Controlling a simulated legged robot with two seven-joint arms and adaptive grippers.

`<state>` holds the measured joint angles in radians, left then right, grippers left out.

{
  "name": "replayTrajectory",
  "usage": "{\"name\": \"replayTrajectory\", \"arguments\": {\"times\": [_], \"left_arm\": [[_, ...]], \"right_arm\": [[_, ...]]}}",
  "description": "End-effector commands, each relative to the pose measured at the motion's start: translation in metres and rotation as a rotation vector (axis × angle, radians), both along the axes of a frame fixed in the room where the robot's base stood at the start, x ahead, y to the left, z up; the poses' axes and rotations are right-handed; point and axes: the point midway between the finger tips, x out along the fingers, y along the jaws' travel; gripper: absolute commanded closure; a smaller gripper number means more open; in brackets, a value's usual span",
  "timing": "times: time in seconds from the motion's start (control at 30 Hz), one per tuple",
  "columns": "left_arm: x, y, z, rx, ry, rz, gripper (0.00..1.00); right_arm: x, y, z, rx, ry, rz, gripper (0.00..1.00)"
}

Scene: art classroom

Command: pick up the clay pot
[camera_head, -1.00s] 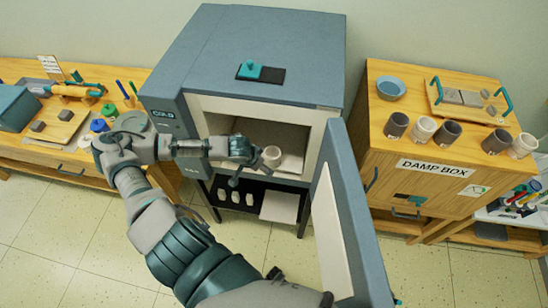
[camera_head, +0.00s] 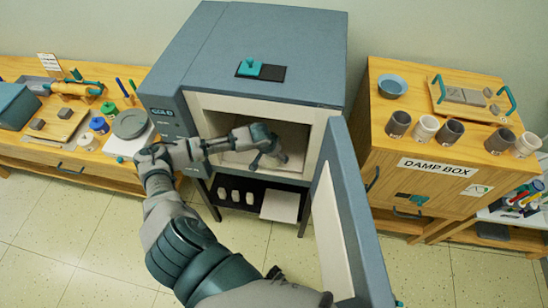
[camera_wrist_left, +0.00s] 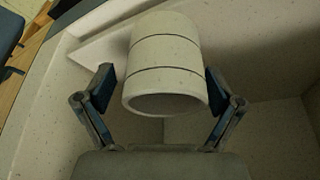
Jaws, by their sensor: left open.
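The clay pot (camera_wrist_left: 165,60) is a pale off-white cylinder with two thin dark rings. In the left wrist view it lies between the two fingers of my left gripper (camera_wrist_left: 160,86), one on each side. The jaws are open; the right fingertip looks very close to the pot's wall, and I cannot tell if it touches. In the head view my left gripper (camera_head: 272,153) is inside the open kiln (camera_head: 255,88), and the pot is hidden behind it. My right gripper is not in view.
The kiln door (camera_head: 345,220) stands open on the right of the opening. The kiln's pale walls surround the gripper closely. A damp box (camera_head: 425,185) with several cups on top stands at right. A wooden workbench (camera_head: 60,165) with tools is at left.

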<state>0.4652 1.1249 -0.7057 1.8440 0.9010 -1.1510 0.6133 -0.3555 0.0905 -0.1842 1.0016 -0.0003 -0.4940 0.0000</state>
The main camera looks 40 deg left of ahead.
Motion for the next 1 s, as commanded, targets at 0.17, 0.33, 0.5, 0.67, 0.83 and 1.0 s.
{"name": "replayTrajectory", "arguments": {"times": [0.17,0.33,0.5,0.67,0.83,1.0], "left_arm": [[0.000,0.000,0.001,0.001,0.000,0.000,0.27],[0.000,0.000,0.001,0.001,0.001,0.000,0.70],[0.000,-0.002,0.001,0.003,0.001,0.000,0.82],[0.000,-0.002,0.003,0.002,0.000,0.000,0.82],[0.001,0.000,0.014,0.002,-0.004,0.002,0.82],[-0.026,0.001,0.016,0.005,0.003,-0.002,0.82]], "right_arm": [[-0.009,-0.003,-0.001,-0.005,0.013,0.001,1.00],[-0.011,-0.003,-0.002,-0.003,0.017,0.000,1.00],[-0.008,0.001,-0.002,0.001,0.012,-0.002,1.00],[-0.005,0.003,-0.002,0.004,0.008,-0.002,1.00],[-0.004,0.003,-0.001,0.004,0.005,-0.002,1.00],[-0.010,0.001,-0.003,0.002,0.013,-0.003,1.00]]}}
